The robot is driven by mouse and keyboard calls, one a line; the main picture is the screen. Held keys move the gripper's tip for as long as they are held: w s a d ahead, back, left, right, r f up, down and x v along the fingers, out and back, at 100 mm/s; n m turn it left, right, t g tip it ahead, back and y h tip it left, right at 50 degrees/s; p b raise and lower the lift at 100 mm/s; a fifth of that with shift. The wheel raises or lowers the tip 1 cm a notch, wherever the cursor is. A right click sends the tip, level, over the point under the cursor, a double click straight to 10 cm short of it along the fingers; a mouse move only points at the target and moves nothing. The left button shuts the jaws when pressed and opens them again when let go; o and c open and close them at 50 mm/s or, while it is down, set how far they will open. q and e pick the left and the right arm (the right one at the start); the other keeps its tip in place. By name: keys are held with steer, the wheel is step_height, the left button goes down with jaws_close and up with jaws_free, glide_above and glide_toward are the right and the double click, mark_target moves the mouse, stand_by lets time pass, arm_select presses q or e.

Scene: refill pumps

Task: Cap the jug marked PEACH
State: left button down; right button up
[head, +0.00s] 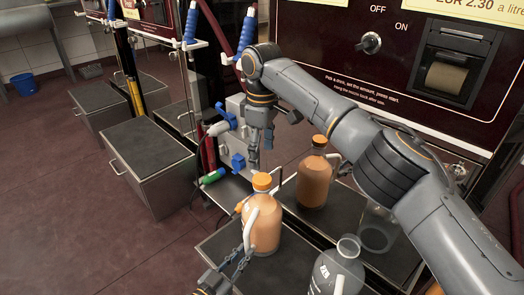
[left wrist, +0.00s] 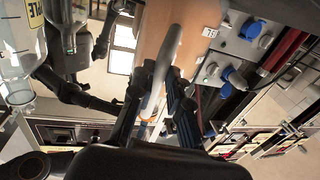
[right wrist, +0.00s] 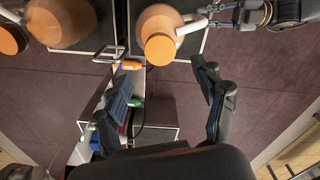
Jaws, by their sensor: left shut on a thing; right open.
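A jug of peach-coloured liquid (head: 263,232) stands on the front dark platform, with an orange cap (head: 262,181) on its neck. I cannot tell how tightly the cap sits, and no PEACH marking is visible. My left gripper (head: 236,262) is shut on this jug's white handle (left wrist: 164,65). My right gripper (right wrist: 168,90) is open and empty, apart from the cap, which shows beyond its fingertips in the right wrist view (right wrist: 160,48). In the head view its fingers hang behind the jug, above the cap's level.
A second orange-capped jug (head: 314,183) stands behind to the right. A clear uncapped jug (head: 338,270) and another clear vessel (head: 378,236) stand at the right. A grey valve box (head: 238,135) and a green-tipped nozzle (head: 212,176) are close to my right gripper.

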mark_target(262, 178)
step_height(262, 178, down, 8)
steer(key=shift+r, duration=0.1)
stand_by(0.4)
steer(key=c, duration=1.3)
steer(key=o, duration=1.4)
step_height(262, 178, up, 12)
